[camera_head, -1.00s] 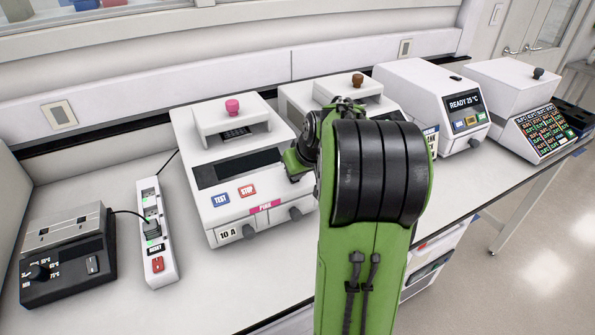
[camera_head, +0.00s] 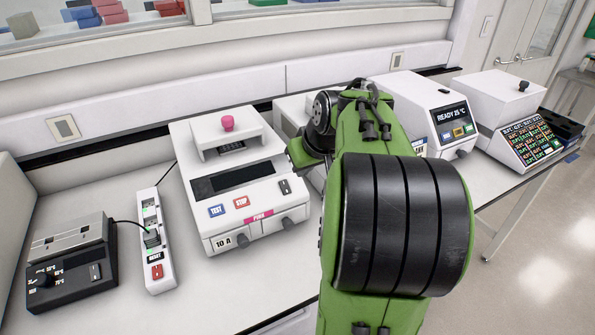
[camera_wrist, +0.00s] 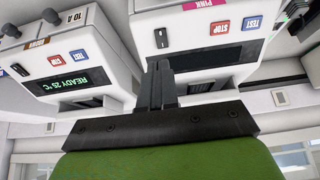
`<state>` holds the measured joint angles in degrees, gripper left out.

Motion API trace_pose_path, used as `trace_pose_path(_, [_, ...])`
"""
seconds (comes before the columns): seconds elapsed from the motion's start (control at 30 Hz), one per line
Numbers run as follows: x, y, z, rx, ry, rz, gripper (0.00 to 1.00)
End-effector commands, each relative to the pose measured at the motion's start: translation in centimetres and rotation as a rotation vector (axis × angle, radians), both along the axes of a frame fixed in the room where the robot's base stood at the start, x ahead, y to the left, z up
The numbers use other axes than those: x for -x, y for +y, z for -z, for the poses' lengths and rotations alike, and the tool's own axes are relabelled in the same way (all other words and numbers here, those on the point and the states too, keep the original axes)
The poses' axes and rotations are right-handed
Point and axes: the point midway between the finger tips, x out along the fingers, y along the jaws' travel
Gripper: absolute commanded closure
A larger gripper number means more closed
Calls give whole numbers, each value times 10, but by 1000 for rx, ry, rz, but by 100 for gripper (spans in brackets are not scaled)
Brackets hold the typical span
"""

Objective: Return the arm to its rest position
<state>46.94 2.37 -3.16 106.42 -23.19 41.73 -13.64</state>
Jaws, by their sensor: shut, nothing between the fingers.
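My gripper (camera_wrist: 158,75) shows in the wrist view with its two dark fingers together and nothing between them. It is in front of the cyclers, which appear upside down there, and I see no contact. My green arm with its black ribbed joint fills the centre right of the head view, bent over the bench. The gripper's fingers cannot be made out in the head view. The cycler with the pink knob (camera_head: 238,180) stands left of the arm; it also shows in the wrist view (camera_wrist: 205,58). The cycler labelled brown (camera_wrist: 75,65) shows its "READY 25 °C" screen.
A white cycler reading "READY 25 °C" (camera_head: 415,100) and one with a multicoloured panel (camera_head: 515,115) stand right of the arm. A power strip (camera_head: 152,245) and a dark control box (camera_head: 70,270) lie at left. Open floor (camera_head: 525,270) is at right.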

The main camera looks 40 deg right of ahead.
Motion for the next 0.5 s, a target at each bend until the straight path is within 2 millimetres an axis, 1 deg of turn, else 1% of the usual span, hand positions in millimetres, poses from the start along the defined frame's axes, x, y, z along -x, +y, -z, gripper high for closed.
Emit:
trace_pose_path(0.03, [3, 1, -6, 0, 0, 0, 100])
trace_pose_path(0.1, [6, 2, -9, 1, 0, -1, 100])
trace_pose_path(0.5, [6, 2, -9, -1, 1, -1, 100])
